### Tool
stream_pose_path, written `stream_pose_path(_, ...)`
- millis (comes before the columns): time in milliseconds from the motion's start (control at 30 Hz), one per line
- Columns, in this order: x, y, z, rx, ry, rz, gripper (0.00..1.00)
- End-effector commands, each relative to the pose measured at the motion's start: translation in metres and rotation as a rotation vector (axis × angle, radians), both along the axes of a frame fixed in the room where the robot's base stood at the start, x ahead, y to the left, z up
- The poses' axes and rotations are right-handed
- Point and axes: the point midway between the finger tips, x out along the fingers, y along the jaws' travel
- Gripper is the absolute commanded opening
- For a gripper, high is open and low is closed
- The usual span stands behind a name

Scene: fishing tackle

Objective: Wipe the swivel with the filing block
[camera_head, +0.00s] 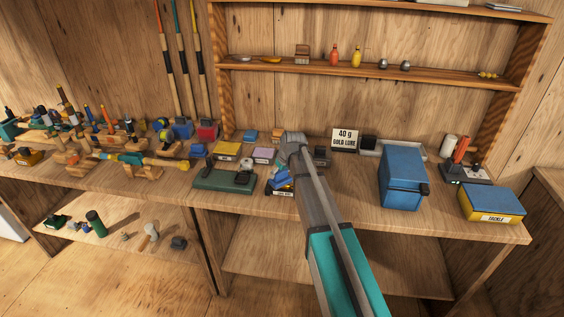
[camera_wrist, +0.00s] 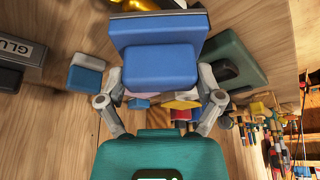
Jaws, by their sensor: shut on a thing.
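My gripper (camera_wrist: 160,90) is shut on a blue block, which I take to be the filing block (camera_wrist: 160,68). In the wrist view its two grey fingers stand on either side of the block. In the head view my gripper (camera_head: 284,168) is low over the workbench, with blue parts (camera_head: 281,178) just below it. I cannot clearly pick out the swivel. A gold and dark piece (camera_wrist: 145,5) shows at the top edge of the wrist view, beyond the block, mostly cut off. Whether the block touches anything is hidden.
A green case (camera_head: 224,179) lies just left of my gripper. A small labelled item (camera_head: 283,192) is below it. A price sign (camera_head: 345,139), a blue box (camera_head: 403,176) and a tackle box (camera_head: 492,205) stand to the right. Bare bench (camera_head: 350,199) lies between.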

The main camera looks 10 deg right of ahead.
Motion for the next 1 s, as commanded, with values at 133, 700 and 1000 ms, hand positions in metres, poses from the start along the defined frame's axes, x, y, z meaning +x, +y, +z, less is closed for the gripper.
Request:
stream_pose_path(133, -0.001, -0.011, 0.002, -0.004, 0.008, 0.003, 0.4)
stream_pose_path(700, -0.001, -0.011, 0.0, -0.012, 0.023, 0.007, 0.4)
stream_pose_path(1000, 0.0, 0.002, 0.014, -0.013, 0.022, 0.002, 0.4)
